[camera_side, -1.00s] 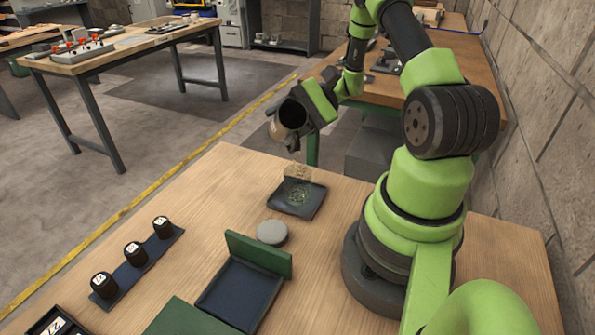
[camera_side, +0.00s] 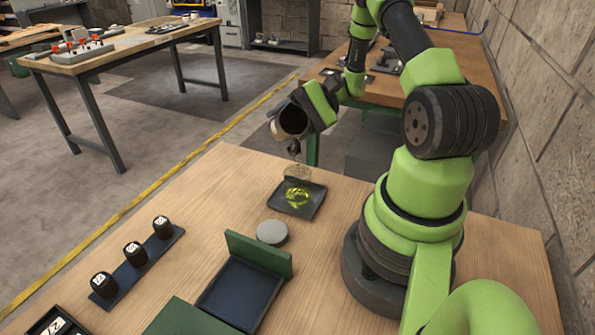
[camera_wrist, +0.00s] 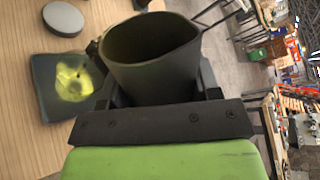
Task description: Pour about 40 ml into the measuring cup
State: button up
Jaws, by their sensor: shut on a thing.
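My gripper (camera_side: 306,120) is shut on a dark, open-mouthed jug (camera_side: 289,121), held tilted above the far part of the table. The jug fills the middle of the wrist view (camera_wrist: 152,55), and the level of liquid inside it cannot be told. A clear measuring cup (camera_side: 297,174) stands below the jug's mouth on a dark square tray (camera_side: 285,207). Yellow-green liquid (camera_side: 298,195) shows in the bottom of the cup. In the wrist view the cup (camera_wrist: 75,78) shows as a yellow glow on the tray. The exact volume is not readable.
A grey round disc (camera_side: 272,232) lies near the tray. A dark bin with a green back wall (camera_side: 258,254) stands nearer the camera. Several black jars (camera_side: 134,253) stand on a strip at left. Bare wood lies between them.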

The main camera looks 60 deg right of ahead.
jog(key=shift+f+n, duration=0.15)
jog(key=shift+n, duration=0.15)
jog(key=shift+w+d, duration=0.15)
jog(key=shift+w, duration=0.05)
dwell(0.3)
jog(key=shift+w+d+f+n, duration=0.15)
jog(key=shift+n, duration=0.15)
jog(key=shift+h, duration=0.3)
jog(key=shift+r+m, duration=0.35)
jog(key=shift+m, duration=0.35)
jog(key=shift+m+y, duration=0.7)
jog(key=shift+f+m+g, duration=0.25)
jog(key=shift+m+g, duration=0.05)
